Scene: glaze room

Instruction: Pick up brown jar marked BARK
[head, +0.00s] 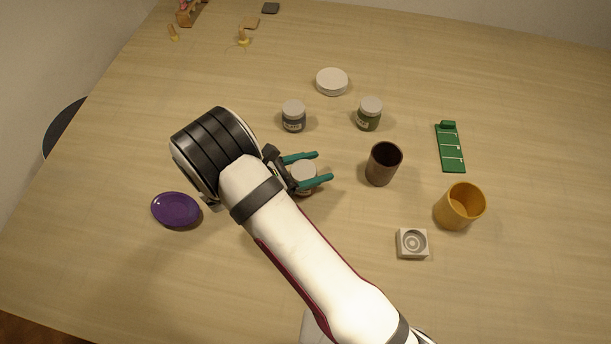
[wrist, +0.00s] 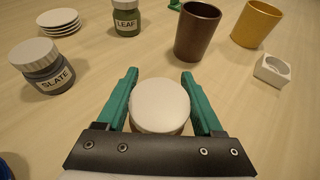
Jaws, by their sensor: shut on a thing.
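A jar with a white lid stands between the green fingers of my gripper (head: 322,168); the lid (wrist: 160,106) fills the space between the fingers in the wrist view. My gripper is shut on this jar, low over the table. In the head view the jar (head: 304,176) is partly covered by the fingers. Its label and most of its body are hidden, so I cannot read BARK on it. I cannot tell whether it touches the table.
Jars marked SLATE (wrist: 50,76) and LEAF (wrist: 126,22) stand beyond. A brown cup (head: 381,168), yellow cup (head: 452,212), white square block (head: 412,254), green rack (head: 450,150), white plate stack (head: 332,88) and purple plate (head: 176,210) surround my gripper. The front table is clear.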

